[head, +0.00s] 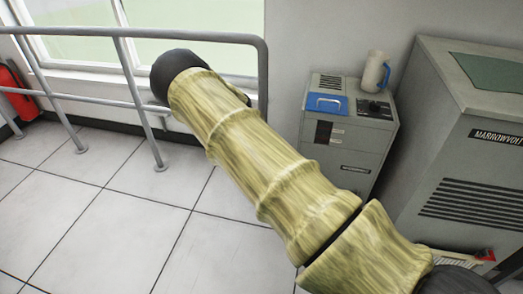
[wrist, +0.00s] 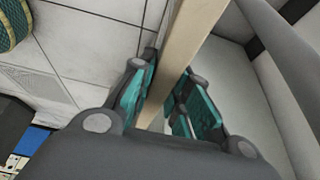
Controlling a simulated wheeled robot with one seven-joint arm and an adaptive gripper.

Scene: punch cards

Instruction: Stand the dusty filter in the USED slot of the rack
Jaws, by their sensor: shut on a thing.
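My gripper (wrist: 166,88) shows in the wrist view, with dark grey fingers and teal pads. It is shut on a long, flat, tan piece (wrist: 184,42), seen nearly edge-on, that runs from between the pads up past the top of the picture. It looks like the edge of a filter frame, but no dusty face shows, so I cannot tell for sure which filter it is. The head view shows my arm crossing the middle, not the gripper. I cannot make out the rack or its USED slot in either view.
In the head view, a grey cabinet (head: 345,160) carries a blue item (head: 326,103) and a pale jug (head: 374,72). A large grey machine (head: 455,130) stands at right. A metal railing (head: 200,37) and a red extinguisher (head: 17,93) are at left. Tiled floor (head: 110,215) is clear.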

